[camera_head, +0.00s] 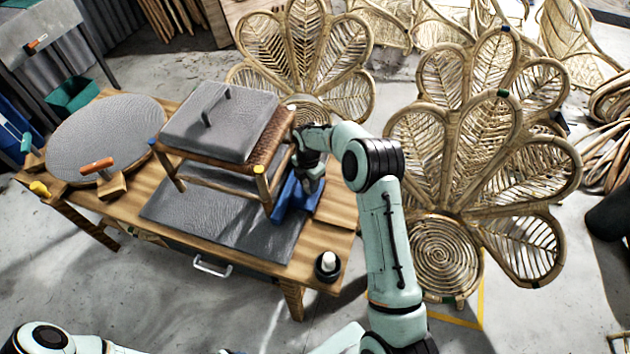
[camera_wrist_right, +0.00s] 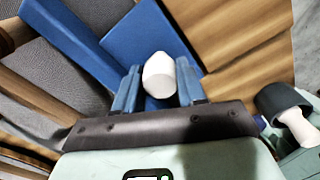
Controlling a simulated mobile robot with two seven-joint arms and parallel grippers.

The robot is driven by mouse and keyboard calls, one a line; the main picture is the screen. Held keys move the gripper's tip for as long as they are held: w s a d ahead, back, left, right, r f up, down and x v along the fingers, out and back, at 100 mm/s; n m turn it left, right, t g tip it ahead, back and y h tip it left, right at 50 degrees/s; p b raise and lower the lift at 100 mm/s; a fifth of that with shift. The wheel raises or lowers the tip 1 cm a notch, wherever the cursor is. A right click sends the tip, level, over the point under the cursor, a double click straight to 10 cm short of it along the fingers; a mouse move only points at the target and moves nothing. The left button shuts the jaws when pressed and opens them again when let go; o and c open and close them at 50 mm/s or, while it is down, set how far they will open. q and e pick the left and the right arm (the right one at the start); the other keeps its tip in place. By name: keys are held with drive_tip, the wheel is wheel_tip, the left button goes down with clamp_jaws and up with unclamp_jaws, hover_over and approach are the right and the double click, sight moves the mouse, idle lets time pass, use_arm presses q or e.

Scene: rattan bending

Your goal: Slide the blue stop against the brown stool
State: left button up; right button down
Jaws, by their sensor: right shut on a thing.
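The blue stop (camera_head: 291,200) sits at the right edge of the dark mat, just right of the brown stool (camera_head: 250,172). The stool stands upright with a grey slab with a handle on its seat. My right gripper (camera_head: 309,183) is over the stop. In the right wrist view, its fingers (camera_wrist_right: 157,88) are shut around a white knob (camera_wrist_right: 158,72) on the stop's flat blue base (camera_wrist_right: 150,32). The stop's long blue bar (camera_wrist_right: 72,38) lies on the stool's side. I cannot tell whether bar and stool leg touch. My left gripper is out of view.
The wooden workbench (camera_head: 130,205) also bears a round grey disc (camera_head: 105,135) with clamps at the left. A black pot with a white top (camera_head: 327,266) is at the bench's near right corner. Rattan chair backs (camera_head: 450,150) stand close on the right.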

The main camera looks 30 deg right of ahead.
drive_tip(key=shift+d, duration=0.1)
drive_tip(key=c, duration=0.7)
unclamp_jaws()
drive_tip(key=shift+s, duration=0.1)
drive_tip(key=shift+o, duration=0.2)
drive_tip(key=shift+r, duration=0.15)
wheel_tip(320, 180, up, 13)
